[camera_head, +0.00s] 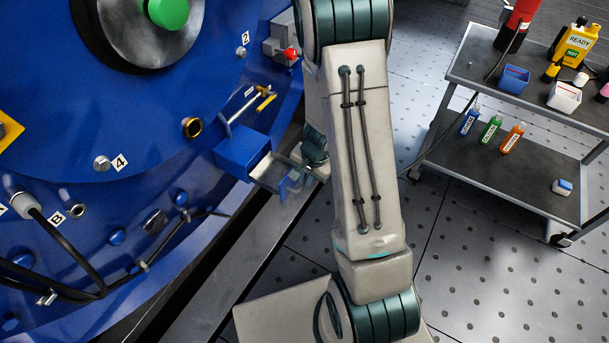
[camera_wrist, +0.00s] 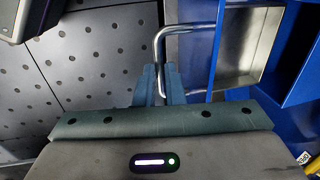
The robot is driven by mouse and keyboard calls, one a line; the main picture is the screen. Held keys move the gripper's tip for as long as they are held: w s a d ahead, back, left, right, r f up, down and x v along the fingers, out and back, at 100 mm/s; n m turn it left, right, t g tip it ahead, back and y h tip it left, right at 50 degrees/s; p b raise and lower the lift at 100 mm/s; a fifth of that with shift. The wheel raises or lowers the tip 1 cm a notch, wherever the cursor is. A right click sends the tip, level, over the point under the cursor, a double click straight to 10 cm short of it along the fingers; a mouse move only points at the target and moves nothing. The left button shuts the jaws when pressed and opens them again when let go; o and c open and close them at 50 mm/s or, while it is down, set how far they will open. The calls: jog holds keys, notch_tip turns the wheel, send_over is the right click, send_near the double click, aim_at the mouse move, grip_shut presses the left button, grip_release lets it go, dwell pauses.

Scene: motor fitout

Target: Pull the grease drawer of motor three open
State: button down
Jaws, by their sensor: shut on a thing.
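The grease drawer (camera_head: 272,170) sticks out of its blue housing (camera_head: 240,150) on the motor's side in the head view, its bare metal inside showing. In the wrist view the open drawer (camera_wrist: 238,50) is at the upper right, with a bent metal bar handle (camera_wrist: 187,29) on its front. My gripper (camera_wrist: 160,84) is shut on this handle, one blue-grey finger on each side of the bar.
The blue motor (camera_head: 215,80) fills the left, with a yellow-ended lever (camera_head: 243,112) above the drawer and black cables (camera_head: 70,250) below. A two-shelf cart (camera_head: 460,150) with bottles and boxes stands at the right. The perforated floor (camera_head: 480,255) between is clear.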

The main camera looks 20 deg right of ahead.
jog(key=c, duration=1.5)
grip_release()
jog(key=r+p, duration=0.2)
jog(key=r, duration=0.2)
jog(key=s+d+r+p, duration=0.1)
jog(key=r+p, duration=0.1)
jog(key=r, duration=0.3)
jog(key=s+d+r+p, duration=0.1)
jog(key=r+p, duration=0.1)
jog(key=r, duration=0.2)
jog(key=shift+r+p, duration=0.3)
jog(key=shift+p, duration=0.05)
jog(key=s+a+r+n+p, duration=0.2)
jog(key=r+p, duration=0.5)
jog(key=r, duration=0.6)
jog(key=s+a+r+n+h+p, duration=0.1)
jog(key=s+r+n+p, duration=0.3)
jog(key=r, duration=1)
jog(key=s+a+r+n+t+p, duration=0.1)
jog(key=s+a+r+n+p, duration=0.1)
jog(key=s+r+p, duration=0.6)
jog(key=shift+s+a+r+n+p, duration=0.15)
jog(key=shift+r+n+p, duration=0.35)
jog(key=shift+r, duration=0.9)
jog(key=shift+a+r+n+p, duration=0.25)
jog(key=shift+r+p, duration=0.35)
jog(key=shift+r, duration=0.75)
